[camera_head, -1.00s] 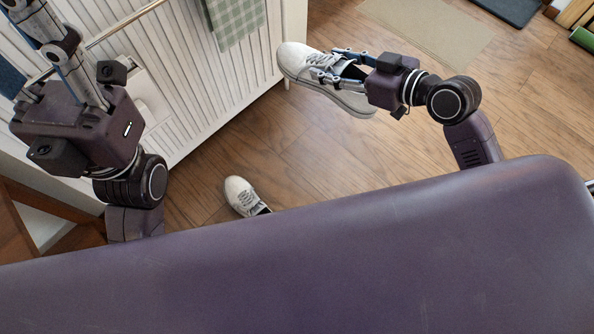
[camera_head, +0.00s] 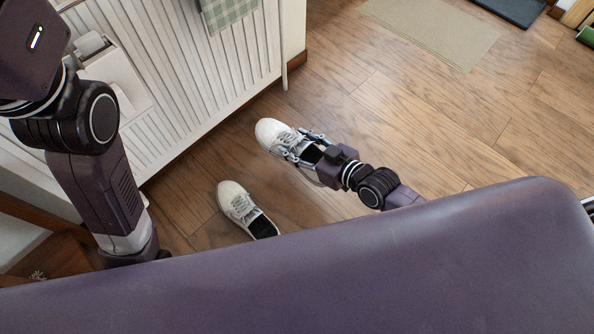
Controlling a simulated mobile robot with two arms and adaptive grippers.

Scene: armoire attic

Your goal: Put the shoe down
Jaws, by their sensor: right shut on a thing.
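A white lace-up shoe (camera_head: 270,134) is in my right gripper (camera_head: 305,148). The fingers are shut on it around the ankle opening, and the toe points to the upper left. It looks low, close to the wooden floor, but I cannot tell whether it touches. A second white shoe (camera_head: 236,199) rests on the floor to the lower left, its heel partly hidden behind my purple body. The two shoes are apart and point roughly the same way. My left arm reaches up at the left, and its gripper is outside the picture.
A white slatted cabinet (camera_head: 200,85) with a checked towel (camera_head: 228,12) stands at the upper left. A beige mat (camera_head: 430,30) and a dark mat (camera_head: 510,9) lie at the upper right. The wooden floor (camera_head: 430,120) on the right is clear.

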